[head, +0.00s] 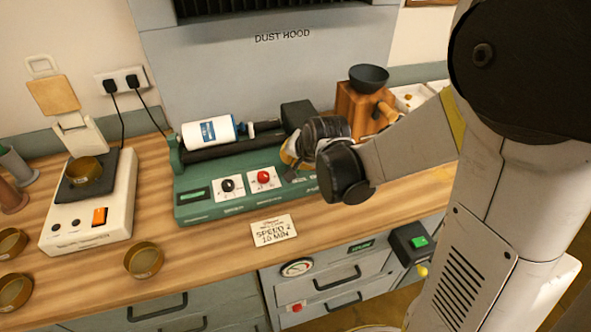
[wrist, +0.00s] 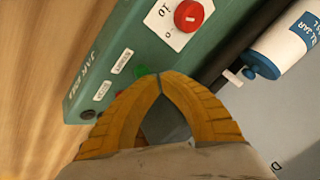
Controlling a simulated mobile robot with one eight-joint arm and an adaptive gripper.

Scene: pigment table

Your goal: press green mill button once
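The green jar mill (head: 235,205) stands on the wooden bench, with a white jar (head: 208,132) on its rollers. Its green button (wrist: 139,70) shows in the wrist view, just beyond and left of my fingertips, partly covered by them. My gripper (wrist: 160,75) has its yellow fingers shut with the tips together, holding nothing visible. I cannot tell whether the tips touch the panel or the button. In the head view my gripper (head: 289,157) is over the mill's right part, and the green button is hidden behind my arm.
A red knob (head: 264,177) and a black knob (head: 227,185) are on the mill's panel. A speed card (head: 273,231) lies in front. A white scale (head: 92,210) stands left, with brass dishes (head: 143,260) nearby. A wooden grinder (head: 355,107) stands behind my arm.

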